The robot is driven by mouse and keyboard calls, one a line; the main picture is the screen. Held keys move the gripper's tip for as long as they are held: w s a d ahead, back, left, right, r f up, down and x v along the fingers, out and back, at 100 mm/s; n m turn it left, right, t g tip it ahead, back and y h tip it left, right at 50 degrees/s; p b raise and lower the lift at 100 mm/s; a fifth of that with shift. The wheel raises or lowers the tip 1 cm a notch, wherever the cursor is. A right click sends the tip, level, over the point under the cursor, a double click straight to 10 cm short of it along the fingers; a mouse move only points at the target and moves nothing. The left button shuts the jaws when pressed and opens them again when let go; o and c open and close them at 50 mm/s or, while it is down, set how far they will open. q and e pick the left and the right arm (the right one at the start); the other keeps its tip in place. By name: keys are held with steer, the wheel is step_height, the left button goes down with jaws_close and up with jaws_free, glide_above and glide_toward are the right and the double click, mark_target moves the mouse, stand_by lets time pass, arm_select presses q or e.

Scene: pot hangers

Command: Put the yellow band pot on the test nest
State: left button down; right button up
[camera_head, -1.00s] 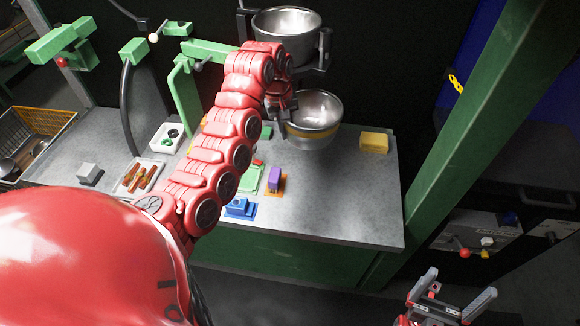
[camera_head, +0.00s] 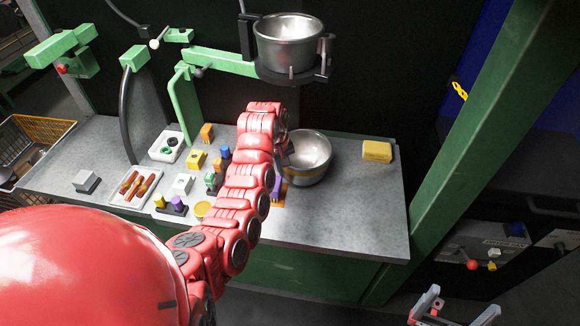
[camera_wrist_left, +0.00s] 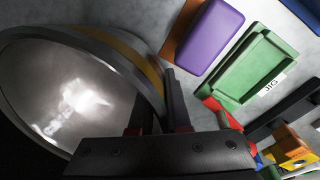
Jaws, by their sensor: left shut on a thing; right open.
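The yellow band pot (camera_head: 307,160) is a silver bowl-like pot with a yellow stripe below its rim. It is low over or on the right part of the bench; I cannot tell whether its base touches. My left gripper (camera_head: 286,147) is shut on its rim, seen close in the left wrist view (camera_wrist_left: 160,115), where the pot (camera_wrist_left: 75,95) is tilted in the picture. My right gripper (camera_head: 440,312) is open and empty at the bottom right, away from the bench. I cannot make out which thing is the test nest.
A plain silver pot (camera_head: 288,48) sits in a raised holder on a green arm (camera_head: 222,62). A purple block (camera_wrist_left: 208,37) and green jig tray (camera_wrist_left: 257,68) are beside the held pot. A yellow block (camera_head: 377,151) is right. The bench (camera_head: 345,215) is clear at front right.

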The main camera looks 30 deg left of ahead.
mark_target(298, 158)
arm_select(q)
steer(key=shift+w+r, duration=0.15)
steer(key=shift+w, duration=0.35)
steer(key=shift+w+d+p, duration=0.2)
steer(key=shift+w+p, duration=0.35)
steer(key=shift+w, duration=0.7)
steer(key=shift+f+p, duration=0.4)
steer(key=shift+f, duration=0.3)
steer(key=shift+f, duration=0.15)
steer(key=c, duration=0.9)
jaws_free()
steer(key=shift+s, duration=0.1)
steer(key=shift+o, duration=0.2)
